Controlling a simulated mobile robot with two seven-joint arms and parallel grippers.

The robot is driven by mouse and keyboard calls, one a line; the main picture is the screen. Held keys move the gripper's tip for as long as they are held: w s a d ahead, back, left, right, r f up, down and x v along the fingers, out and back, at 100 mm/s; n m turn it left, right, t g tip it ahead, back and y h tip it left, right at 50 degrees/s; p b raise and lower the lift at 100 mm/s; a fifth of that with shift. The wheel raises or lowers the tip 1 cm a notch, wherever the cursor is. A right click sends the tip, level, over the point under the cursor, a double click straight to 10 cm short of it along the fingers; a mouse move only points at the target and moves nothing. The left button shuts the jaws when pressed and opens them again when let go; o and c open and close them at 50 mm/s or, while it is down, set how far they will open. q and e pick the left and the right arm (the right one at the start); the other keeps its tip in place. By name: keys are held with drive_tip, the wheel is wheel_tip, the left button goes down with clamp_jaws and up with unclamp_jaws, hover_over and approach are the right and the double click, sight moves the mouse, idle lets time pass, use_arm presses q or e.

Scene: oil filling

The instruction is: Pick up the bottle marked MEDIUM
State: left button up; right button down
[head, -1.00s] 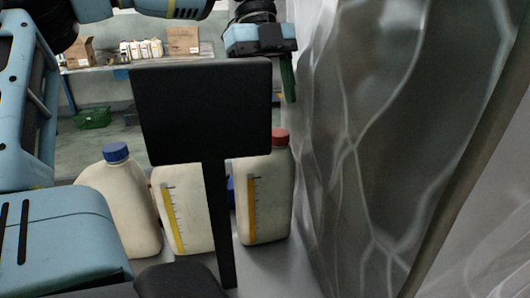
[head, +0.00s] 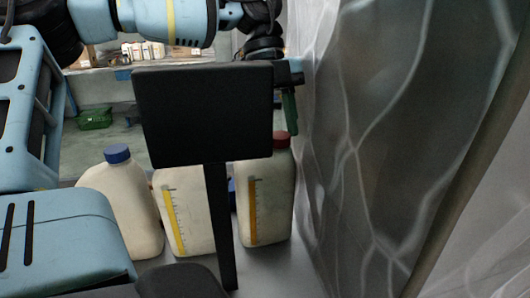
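Several pale bottles stand in a row. The left bottle (head: 130,205) has a blue cap. The middle bottle (head: 183,215) has a yellow level strip, and its top is hidden behind a dark foreground panel. The right bottle (head: 275,195) has a red cap and a yellow strip. I cannot read MEDIUM on any of them. My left gripper (head: 289,112) points down at the red cap; its green finger overlaps the cap's upper edge in the picture. Contact is unclear. The panel hides most of this gripper, so its opening does not show. My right gripper is out of view.
A translucent curtain (head: 390,130) hangs close to the right of the red-capped bottle. The bottles stand on a grey surface (head: 280,272). Farther back are a green crate (head: 94,118) on the floor and a shelf with small bottles (head: 143,50).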

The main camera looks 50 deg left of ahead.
use_arm(q)
clamp_jaws()
drive_tip(key=shift+r, duration=0.1)
drive_tip(key=shift+r, duration=0.1)
